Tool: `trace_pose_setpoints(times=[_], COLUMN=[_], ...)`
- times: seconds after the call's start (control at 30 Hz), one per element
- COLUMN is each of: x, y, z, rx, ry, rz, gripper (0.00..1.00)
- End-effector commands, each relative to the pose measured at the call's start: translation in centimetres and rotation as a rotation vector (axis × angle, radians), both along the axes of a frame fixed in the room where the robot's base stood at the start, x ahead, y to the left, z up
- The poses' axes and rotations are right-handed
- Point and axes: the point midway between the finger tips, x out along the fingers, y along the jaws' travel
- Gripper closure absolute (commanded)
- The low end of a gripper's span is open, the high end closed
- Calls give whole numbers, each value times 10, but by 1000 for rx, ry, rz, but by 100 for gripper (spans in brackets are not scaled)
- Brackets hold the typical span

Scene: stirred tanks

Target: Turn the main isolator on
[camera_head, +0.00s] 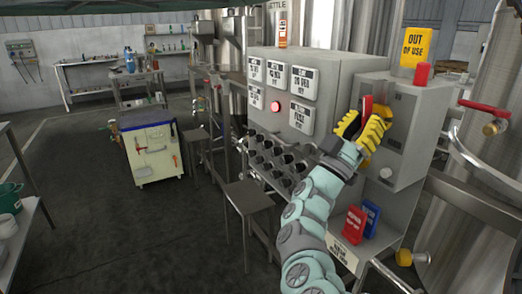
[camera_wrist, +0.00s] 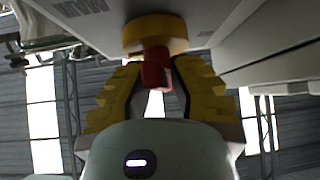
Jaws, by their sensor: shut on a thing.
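The main isolator has a red handle (camera_head: 367,106) on the side of a grey box (camera_head: 405,128) at the right of the head view. In the wrist view the red handle (camera_wrist: 157,68) stands out from a round yellow base (camera_wrist: 155,32). My gripper (camera_head: 362,124) has yellow ridged fingers, which sit on both sides of the handle and are shut on it. The fingers also show in the wrist view (camera_wrist: 157,88). They hide part of the handle in the head view, so its exact angle is hard to tell.
A yellow "out of use" sign (camera_head: 417,45) and a red block (camera_head: 422,75) are on top of the box. Red (camera_head: 354,225) and blue (camera_head: 371,218) tags stand on a shelf below. A red-levered valve (camera_head: 485,107) juts out at right. The floor at left is open.

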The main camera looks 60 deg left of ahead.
Motion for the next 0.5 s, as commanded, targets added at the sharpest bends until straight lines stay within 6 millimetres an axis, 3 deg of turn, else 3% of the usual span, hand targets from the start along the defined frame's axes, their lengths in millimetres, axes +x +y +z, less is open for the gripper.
trace_pose_setpoints(times=[0.5], x=[-1], y=[-2], z=[5], rx=[110], ry=[-20], rz=[-9], gripper=[100])
